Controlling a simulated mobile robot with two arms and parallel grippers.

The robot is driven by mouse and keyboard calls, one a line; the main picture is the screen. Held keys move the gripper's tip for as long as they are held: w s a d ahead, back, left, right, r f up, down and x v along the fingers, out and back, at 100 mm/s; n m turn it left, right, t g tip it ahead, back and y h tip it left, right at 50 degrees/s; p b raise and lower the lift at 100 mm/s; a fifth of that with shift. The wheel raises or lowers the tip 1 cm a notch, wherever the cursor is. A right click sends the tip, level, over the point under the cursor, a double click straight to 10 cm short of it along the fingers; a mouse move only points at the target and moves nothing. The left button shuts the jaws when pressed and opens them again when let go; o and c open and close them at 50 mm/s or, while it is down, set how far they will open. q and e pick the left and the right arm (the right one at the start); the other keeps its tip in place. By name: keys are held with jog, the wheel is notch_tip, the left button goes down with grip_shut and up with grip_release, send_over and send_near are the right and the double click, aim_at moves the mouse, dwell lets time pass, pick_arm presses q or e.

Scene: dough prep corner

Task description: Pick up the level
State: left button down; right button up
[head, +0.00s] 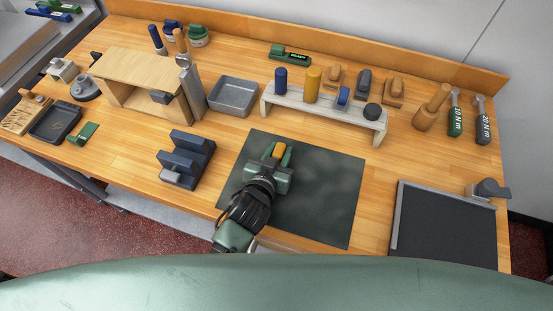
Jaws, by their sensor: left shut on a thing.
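My left gripper (276,158) is over the dark mat (330,195), near its left part, with its arm coming up from the front edge of the bench. It is shut on a small yellow-orange block (278,150), which looks like the level. Only part of the block shows between the green fingers; the rest is hidden. I cannot tell whether it touches the mat. My right gripper is not in view.
A dark blue stepped block (186,158) stands left of the mat. A pale rack (320,114) with several pegs stands behind it. A grey tray (233,97) is behind left, and a black framed board (445,230) is at the right. The mat's right part is clear.

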pick_arm(q)
notch_tip(320, 180, up, 20)
dwell(0.4)
notch_tip(320, 180, up, 4)
jog(key=p, duration=0.4)
jog(key=shift+p, duration=0.35)
jog(key=shift+a, duration=0.1)
dwell(0.5)
